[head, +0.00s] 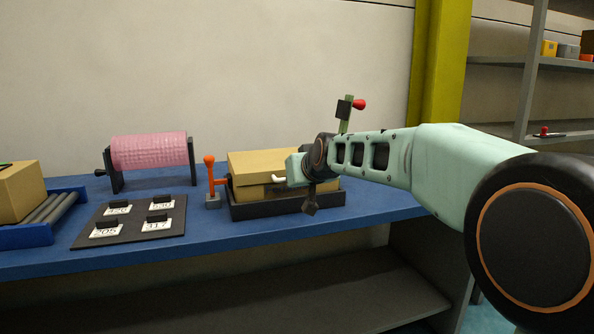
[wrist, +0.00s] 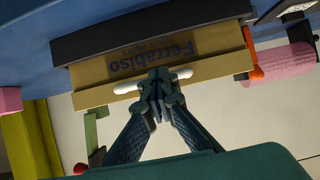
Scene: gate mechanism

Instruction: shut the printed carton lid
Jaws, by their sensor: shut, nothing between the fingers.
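The tan carton (head: 252,193) sits in a black tray (head: 258,211) on the blue bench. Its lid (head: 262,161) shows as a tan panel slanting over the top in the head view; I cannot tell whether a gap is left beneath it. A white handle (head: 279,179) shows at its front. In the wrist view a printed "Ferrabiso" panel (wrist: 155,58) faces me, with the handle (wrist: 125,87) below it. My gripper (wrist: 157,82) is shut and empty at the middle of the handle; contact is unclear. In the head view my arm's end covers the carton's right part.
An orange-knobbed lever (head: 211,178) stands just left of the carton. A pink roller (head: 150,152) and a dark board with numbered tags (head: 130,220) are farther left. A green post with a red knob (head: 346,112) rises behind my arm. Shelves stand at right.

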